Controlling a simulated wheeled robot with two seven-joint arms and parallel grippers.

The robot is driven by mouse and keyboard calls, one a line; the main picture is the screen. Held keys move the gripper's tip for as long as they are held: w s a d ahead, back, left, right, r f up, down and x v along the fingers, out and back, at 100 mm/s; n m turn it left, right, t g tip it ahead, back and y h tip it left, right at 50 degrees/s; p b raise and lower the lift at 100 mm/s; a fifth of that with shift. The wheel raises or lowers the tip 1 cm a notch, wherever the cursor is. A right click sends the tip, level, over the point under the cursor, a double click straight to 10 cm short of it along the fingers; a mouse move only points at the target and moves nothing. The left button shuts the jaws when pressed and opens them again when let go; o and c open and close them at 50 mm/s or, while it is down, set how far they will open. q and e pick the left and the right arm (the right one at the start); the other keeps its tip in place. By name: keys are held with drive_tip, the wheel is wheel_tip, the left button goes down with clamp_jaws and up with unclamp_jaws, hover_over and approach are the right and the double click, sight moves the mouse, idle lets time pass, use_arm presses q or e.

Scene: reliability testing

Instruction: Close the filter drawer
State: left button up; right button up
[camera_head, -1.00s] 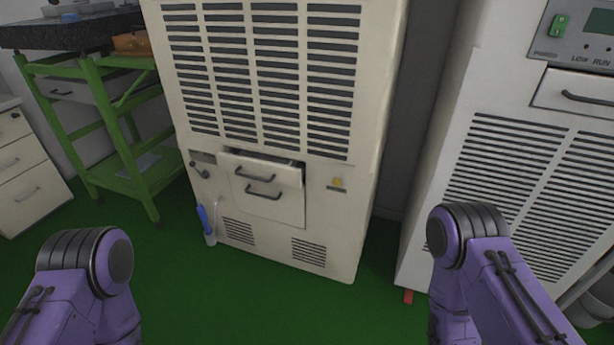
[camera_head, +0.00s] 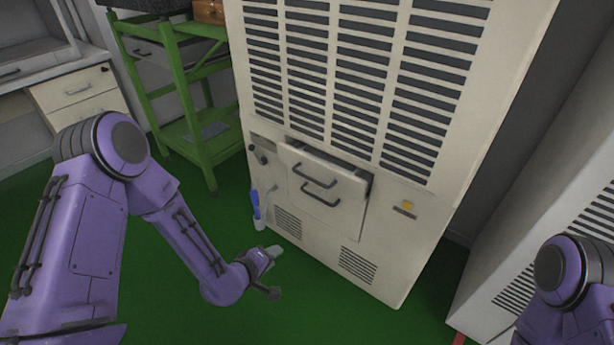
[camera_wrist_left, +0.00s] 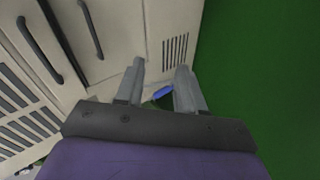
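The filter drawer (camera_head: 334,173) is a cream front with a dark bar handle in the lower middle of the tall cream cabinet (camera_head: 445,215). It stands slightly out, with a dark gap along its top and right side. A panel with a similar handle (camera_head: 320,196) is just below it. My left gripper (camera_head: 274,270) is low in front of the cabinet, below the drawer and apart from it. In the left wrist view its two grey fingers (camera_wrist_left: 160,66) are spread and empty; two dark handles show at upper left, the drawer's (camera_wrist_left: 38,50) being leftmost. My right gripper is out of view.
A blue-handled tool (camera_head: 256,207) stands at the cabinet's lower left. A green cart (camera_head: 205,150) is to the left, white drawers (camera_head: 85,90) further left. Another pale cabinet (camera_head: 560,240) is at right. The green floor in front is clear.

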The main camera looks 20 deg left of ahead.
use_arm(q)
drive_tip(key=w+r+n+t+h, duration=0.2)
drive_tip(key=w+r+t+h, duration=0.15)
drive_tip(key=w+r, duration=0.8)
drive_tip(key=w+d+b, duration=0.1)
drive_tip(key=w+d, duration=0.2)
drive_tip(key=w, duration=0.5)
drive_tip(key=shift+w+d+t, duration=0.2)
drive_tip(key=shift+d+t, duration=0.15)
drive_tip(key=shift+y, duration=0.25)
clamp_jaws()
